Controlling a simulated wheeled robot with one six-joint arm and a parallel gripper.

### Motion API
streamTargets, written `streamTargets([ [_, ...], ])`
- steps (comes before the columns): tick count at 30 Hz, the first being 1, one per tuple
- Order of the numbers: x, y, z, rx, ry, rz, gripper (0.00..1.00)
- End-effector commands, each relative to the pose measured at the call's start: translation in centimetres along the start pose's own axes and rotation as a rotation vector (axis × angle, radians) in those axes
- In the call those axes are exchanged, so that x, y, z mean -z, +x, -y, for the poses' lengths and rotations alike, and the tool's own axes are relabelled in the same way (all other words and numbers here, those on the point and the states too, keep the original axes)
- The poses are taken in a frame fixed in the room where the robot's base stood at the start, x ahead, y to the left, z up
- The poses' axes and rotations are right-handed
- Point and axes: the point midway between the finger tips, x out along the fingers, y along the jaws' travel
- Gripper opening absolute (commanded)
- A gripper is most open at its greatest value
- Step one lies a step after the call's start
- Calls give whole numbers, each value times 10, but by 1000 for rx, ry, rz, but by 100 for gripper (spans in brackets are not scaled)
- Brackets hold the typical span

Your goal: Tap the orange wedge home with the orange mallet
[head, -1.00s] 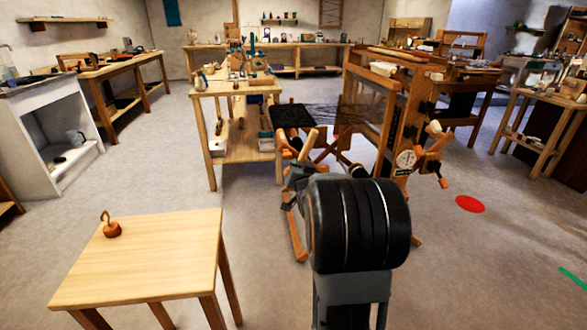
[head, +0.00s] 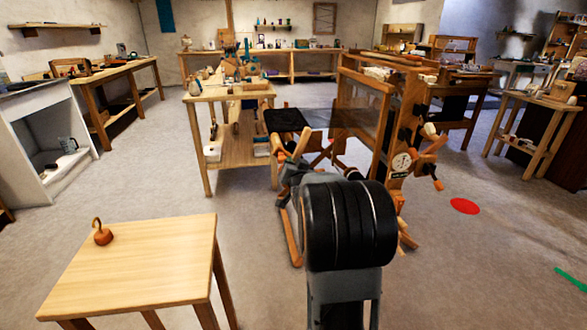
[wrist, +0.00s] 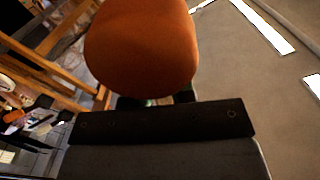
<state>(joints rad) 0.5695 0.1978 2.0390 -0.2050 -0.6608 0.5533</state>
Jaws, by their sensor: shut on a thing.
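In the wrist view a large rounded orange body (wrist: 142,45) fills the upper middle, right at my gripper (wrist: 156,101); it looks like the orange mallet. My gripper is shut on it, though the fingertips are mostly hidden behind the dark bracket. In the head view my own arm hides the gripper and the mallet. The wooden loom (head: 362,80) stands ahead, right of centre, with a round dial on its near post. Small orange parts show on that side, but I cannot tell whether one is the orange wedge.
A small wooden table (head: 150,265) stands at front left, bearing an orange-based hook (head: 103,236). A workbench (head: 228,92) with tools stands left of the loom. A red disc (head: 465,206) marks the floor at right. Open floor lies right of my arm.

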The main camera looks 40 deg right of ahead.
Motion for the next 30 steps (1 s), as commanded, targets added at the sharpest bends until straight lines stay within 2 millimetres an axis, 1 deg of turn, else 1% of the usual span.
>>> streamTargets([
  [14,1,2,0,1,0,-3,0],
  [17,0,15,0,1,0,-1,0],
  [21,0,51,0,2,0,-1,0],
  [24,2,74,1,2,0,-1,0],
  [30,3,71,1,2,0,-3,0],
])
